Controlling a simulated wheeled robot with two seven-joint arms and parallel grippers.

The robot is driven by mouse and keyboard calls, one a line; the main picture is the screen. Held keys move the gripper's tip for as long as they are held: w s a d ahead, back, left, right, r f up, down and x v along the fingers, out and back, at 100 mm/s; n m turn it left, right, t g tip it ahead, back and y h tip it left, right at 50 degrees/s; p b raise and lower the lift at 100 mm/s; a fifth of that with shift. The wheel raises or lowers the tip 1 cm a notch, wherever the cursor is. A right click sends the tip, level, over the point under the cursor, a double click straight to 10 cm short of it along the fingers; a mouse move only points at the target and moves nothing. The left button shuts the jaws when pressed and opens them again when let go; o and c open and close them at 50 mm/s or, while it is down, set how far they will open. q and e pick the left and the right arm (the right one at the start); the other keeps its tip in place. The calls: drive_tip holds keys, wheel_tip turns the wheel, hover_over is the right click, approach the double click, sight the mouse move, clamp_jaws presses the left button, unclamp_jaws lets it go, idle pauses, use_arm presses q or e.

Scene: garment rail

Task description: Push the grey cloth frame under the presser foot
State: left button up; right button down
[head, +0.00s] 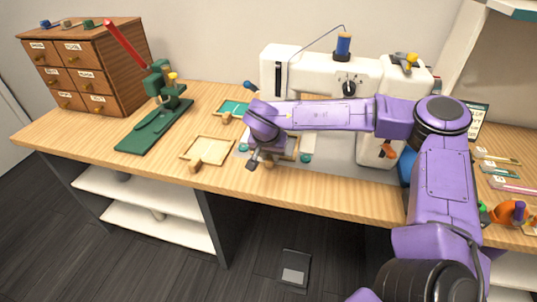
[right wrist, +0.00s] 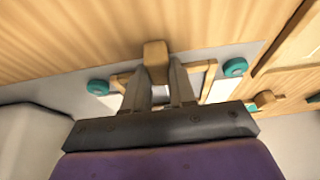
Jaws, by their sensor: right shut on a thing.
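The grey cloth frame (head: 291,148) lies on the grey plate in front of the white sewing machine (head: 280,68), mostly hidden by my right arm. In the right wrist view its light wooden rim (right wrist: 206,72) shows on both sides of my fingers. My right gripper (head: 262,162) is at the frame's front edge, pointing down. In the right wrist view my right gripper (right wrist: 160,80) is shut on the frame's wooden handle block (right wrist: 155,52). The presser foot is hidden behind my arm. My left gripper is not in view.
Teal round knobs (head: 306,158) flank the frame. A cream cloth frame (head: 208,150) and a teal cloth frame (head: 234,108) lie to the left. A green press with a red lever (head: 122,45) and a wooden drawer box (head: 88,65) stand farther left. Small items lie at the right.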

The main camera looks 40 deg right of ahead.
drive_tip(key=c, duration=0.8)
unclamp_jaws()
drive_tip(key=shift+c, duration=0.2)
drive_tip(key=shift+s, duration=0.1)
drive_tip(key=p+v, duration=0.1)
drive_tip(key=v, duration=0.9)
drive_tip(key=shift+r, duration=0.2)
drive_tip(key=shift+s, duration=0.1)
